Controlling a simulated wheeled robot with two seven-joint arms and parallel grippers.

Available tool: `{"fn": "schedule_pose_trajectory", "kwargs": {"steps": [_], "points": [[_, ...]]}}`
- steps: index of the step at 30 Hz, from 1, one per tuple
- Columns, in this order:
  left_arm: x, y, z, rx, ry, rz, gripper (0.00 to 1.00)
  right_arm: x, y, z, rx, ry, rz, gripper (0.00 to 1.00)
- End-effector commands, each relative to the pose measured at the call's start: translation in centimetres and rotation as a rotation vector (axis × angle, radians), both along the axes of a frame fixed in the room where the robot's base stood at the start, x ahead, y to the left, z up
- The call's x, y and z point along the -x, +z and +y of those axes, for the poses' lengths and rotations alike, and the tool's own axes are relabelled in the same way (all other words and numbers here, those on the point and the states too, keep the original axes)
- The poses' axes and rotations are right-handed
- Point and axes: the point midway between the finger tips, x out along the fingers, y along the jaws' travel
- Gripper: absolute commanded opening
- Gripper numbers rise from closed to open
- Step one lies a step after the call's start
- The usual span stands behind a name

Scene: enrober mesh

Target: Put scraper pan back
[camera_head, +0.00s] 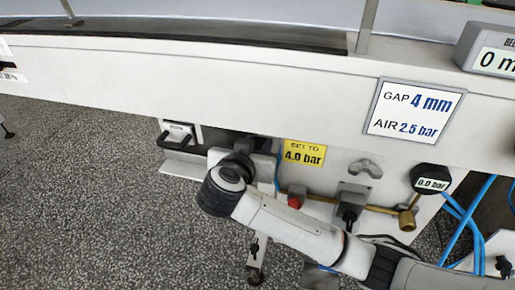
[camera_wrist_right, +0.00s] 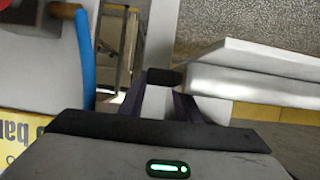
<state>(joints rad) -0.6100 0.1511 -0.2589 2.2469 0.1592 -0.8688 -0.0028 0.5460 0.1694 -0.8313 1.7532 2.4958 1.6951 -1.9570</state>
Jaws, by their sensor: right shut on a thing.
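The scraper pan appears to be the long pale grey-white tray (camera_head: 183,169) below the machine's side, left of my right wrist in the head view. In the right wrist view its pale body (camera_wrist_right: 255,80) runs off to the right from the fingers. A short dark grip (camera_wrist_right: 163,77) at its near end sits between the fingertips. My right gripper (camera_wrist_right: 165,92) is shut on this grip. In the head view my own wrist hides the fingers and the grip. I cannot tell whether the pan touches the machine. My left gripper is not in view.
A black handle (camera_head: 173,140) on the machine's side is close above the pan. A yellow sign (camera_head: 305,154), a blue hose (camera_wrist_right: 84,60), a red knob (camera_head: 294,201) and a pressure gauge (camera_head: 431,182) are right of my wrist. Speckled floor (camera_head: 80,200) lies open at left.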

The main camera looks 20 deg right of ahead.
Motion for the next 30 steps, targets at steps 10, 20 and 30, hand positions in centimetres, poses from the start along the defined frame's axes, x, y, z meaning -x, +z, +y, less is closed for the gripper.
{"fn": "schedule_pose_trajectory", "kwargs": {"steps": [10,20,30], "points": [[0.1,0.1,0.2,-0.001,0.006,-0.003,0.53,0.0,-0.1,0.0,0.000,-0.001,-0.001,0.44],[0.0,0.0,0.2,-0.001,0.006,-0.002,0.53,0.0,-0.1,0.0,0.000,0.000,-0.001,0.49],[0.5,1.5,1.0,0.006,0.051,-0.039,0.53,3.8,2.2,2.7,-0.004,0.004,0.002,0.49]]}}
